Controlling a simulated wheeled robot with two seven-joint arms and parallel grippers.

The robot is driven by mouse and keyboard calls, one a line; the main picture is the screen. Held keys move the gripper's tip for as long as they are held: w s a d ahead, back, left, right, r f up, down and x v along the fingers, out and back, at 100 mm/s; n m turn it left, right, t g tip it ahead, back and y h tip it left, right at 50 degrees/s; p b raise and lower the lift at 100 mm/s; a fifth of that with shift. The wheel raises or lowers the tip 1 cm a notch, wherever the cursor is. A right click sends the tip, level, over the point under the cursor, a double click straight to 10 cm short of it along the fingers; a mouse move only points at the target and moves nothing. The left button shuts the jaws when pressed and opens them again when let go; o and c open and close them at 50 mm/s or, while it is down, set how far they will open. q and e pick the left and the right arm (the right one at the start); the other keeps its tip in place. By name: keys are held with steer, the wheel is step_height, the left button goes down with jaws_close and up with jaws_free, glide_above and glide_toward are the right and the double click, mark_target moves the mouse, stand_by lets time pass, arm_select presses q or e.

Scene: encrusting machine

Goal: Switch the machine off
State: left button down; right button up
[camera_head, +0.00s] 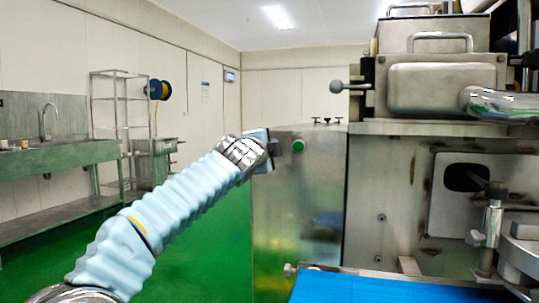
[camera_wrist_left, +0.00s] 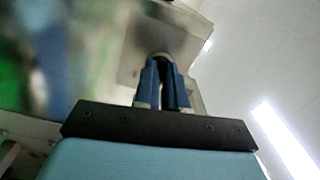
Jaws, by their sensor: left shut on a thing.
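The stainless steel machine (camera_head: 375,200) fills the right side of the head view. A green round button (camera_head: 298,146) shows on its side cabinet (camera_head: 300,195). My left gripper (camera_head: 273,148) reaches up to the cabinet's left edge, just left of the green button. In the left wrist view, the blue fingers of my left gripper (camera_wrist_left: 163,66) are close together around a small dark knob (camera_wrist_left: 159,56) on a grey panel (camera_wrist_left: 165,30). Most of the knob is hidden by the fingers, so its turn position cannot be told. My right gripper is not in view.
A blue conveyor belt (camera_head: 370,288) runs along the bottom right. A ball-ended lever (camera_head: 338,87) sticks out of the machine's upper part. A sink bench (camera_head: 60,160) and a wire rack (camera_head: 118,125) stand at the left wall. Green floor (camera_head: 205,245) is open beside the cabinet.

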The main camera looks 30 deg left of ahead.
arm_select(q)
steer(key=n+b, duration=0.1)
steer(key=n, duration=0.2)
steer(key=n+b, duration=0.1)
steer(key=n, duration=0.1)
steer(key=shift+f+n, duration=0.2)
steer(key=shift+n, duration=0.5)
steer(key=c, duration=1.2)
jaws_free()
steer(key=shift+s+b, duration=0.1)
steer(key=shift+b, duration=0.2)
steer(key=b+v, duration=0.3)
steer(key=v, duration=1)
steer(key=shift+s+d, duration=0.2)
steer(key=shift+s, duration=0.05)
steer(key=shift+r, duration=0.1)
